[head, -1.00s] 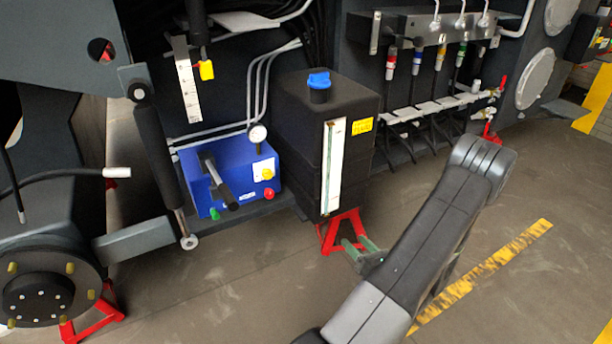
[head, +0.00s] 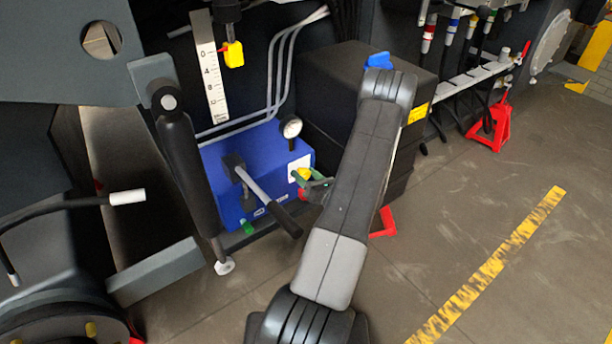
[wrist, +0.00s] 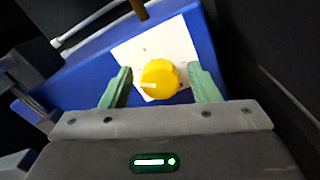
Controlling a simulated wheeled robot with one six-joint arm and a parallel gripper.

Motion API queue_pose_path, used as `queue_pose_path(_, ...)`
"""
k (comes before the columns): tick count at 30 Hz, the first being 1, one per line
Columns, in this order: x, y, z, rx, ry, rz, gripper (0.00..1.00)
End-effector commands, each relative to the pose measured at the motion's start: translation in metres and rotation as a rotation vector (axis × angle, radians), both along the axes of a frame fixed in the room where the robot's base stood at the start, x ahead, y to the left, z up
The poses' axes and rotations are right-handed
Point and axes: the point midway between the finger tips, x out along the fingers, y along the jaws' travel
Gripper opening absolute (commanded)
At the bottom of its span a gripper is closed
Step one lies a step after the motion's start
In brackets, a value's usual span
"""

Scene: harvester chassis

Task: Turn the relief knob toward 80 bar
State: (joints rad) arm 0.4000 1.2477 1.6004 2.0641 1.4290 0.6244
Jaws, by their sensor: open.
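The relief knob (wrist: 160,79) is yellow with a pale pointer mark toward the left in the wrist view. It sits on a white plate (wrist: 129,51) on the blue pump unit (head: 221,171). In the head view the knob (head: 304,174) is small and partly hidden by my gripper (head: 306,178). My gripper's green fingers (wrist: 160,88) are open, one on each side of the knob, with a visible gap to it on both sides. Contact is not visible. Scale markings on the plate are too small to read.
A lever with a black grip (head: 284,220) sticks out from the pump unit left of my gripper. A round gauge (head: 291,128) stands on top. A black tank (head: 345,85) with a blue cap (head: 379,61) is behind my arm. Open floor lies at right.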

Motion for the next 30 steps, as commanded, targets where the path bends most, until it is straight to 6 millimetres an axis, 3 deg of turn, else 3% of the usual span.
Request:
queue_pose_path(8,0.001,0.0009,0.0,0.0,0.0,0.0,0.53)
queue_pose_path(12,0.0008,0.0008,-0.0001,0.0,0.0,0.0,0.26)
queue_pose_path(15,0.0007,0.0008,0.0,0.0,0.0,0.0,0.11)
queue_pose_path(30,0.0008,0.001,-0.0041,-0.113,-0.082,0.0,0.11)
